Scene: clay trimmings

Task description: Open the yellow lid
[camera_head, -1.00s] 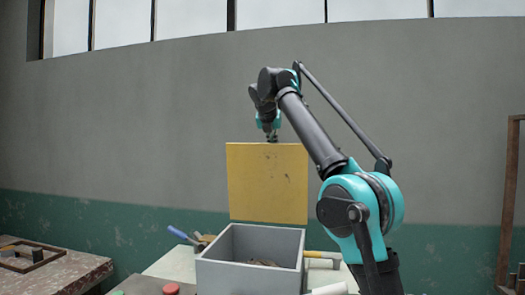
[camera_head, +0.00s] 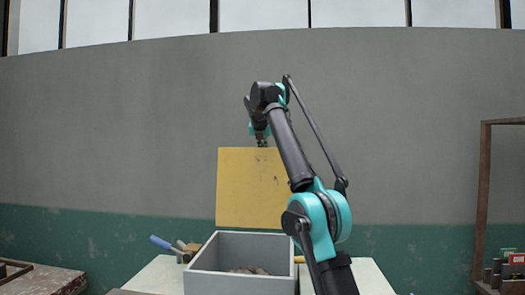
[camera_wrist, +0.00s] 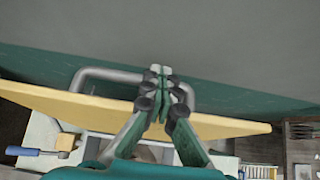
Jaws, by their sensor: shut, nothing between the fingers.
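The yellow lid (camera_head: 245,188) stands upright at the back edge of a grey bin (camera_head: 240,284), whose top is open. Brownish clay scraps (camera_head: 248,270) show inside. In the wrist view I see the lid's yellow edge (camera_wrist: 50,98) from above, with a grey bar handle (camera_wrist: 108,74) on its far side. My gripper (camera_wrist: 160,72) is shut and empty. Its fingertips are over the lid's top edge, close to the handle; I cannot tell whether they touch either. In the head view my gripper (camera_head: 262,143) is at the lid's top edge.
The bin stands on a pale table (camera_head: 158,275). Tools, one with a blue handle (camera_head: 160,242), lie to its left. Another worn table (camera_head: 45,280) is at far left. A brown shelf frame (camera_head: 482,205) with items stands at right. A wall (camera_head: 120,130) is behind the lid.

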